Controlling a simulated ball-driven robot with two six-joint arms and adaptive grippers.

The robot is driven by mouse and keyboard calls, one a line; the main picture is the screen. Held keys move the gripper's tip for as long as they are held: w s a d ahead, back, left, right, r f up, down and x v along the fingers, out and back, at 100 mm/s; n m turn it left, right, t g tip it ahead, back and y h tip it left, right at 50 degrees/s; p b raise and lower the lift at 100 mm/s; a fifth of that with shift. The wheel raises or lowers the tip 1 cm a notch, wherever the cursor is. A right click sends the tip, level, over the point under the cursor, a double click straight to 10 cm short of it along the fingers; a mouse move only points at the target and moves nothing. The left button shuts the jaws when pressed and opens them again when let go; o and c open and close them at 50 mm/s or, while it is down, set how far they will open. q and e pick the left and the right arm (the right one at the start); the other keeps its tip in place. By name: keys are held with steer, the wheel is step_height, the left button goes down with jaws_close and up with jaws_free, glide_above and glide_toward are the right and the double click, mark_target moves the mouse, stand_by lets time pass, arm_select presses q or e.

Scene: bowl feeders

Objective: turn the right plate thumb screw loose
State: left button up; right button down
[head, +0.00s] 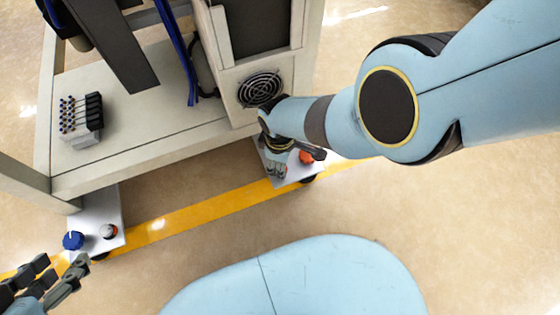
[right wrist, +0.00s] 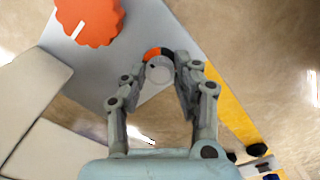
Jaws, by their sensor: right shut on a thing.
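The right plate (head: 287,174) is a pale grey plate at the foot of the machine; it fills much of the right wrist view (right wrist: 85,75). Its thumb screw (right wrist: 159,72) is a small round grey head with an orange and black arc behind it. My right gripper (right wrist: 161,68) is shut on this screw, one finger on each side. In the head view my right gripper (head: 276,168) hides the screw. A large ribbed orange knob (head: 306,157) with a white mark stands beside it, also in the wrist view (right wrist: 90,20). My left gripper (head: 58,280) is open and empty at lower left.
The left plate (head: 95,207) carries a blue knob (head: 73,240) and a small grey screw (head: 108,231). The machine frame (head: 140,155) stands behind, with a valve block (head: 82,120) and a round fan grille (head: 260,89). A yellow floor line (head: 200,215) passes the plates. The floor in front is clear.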

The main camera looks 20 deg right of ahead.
steer(key=c, duration=1)
jaws_free()
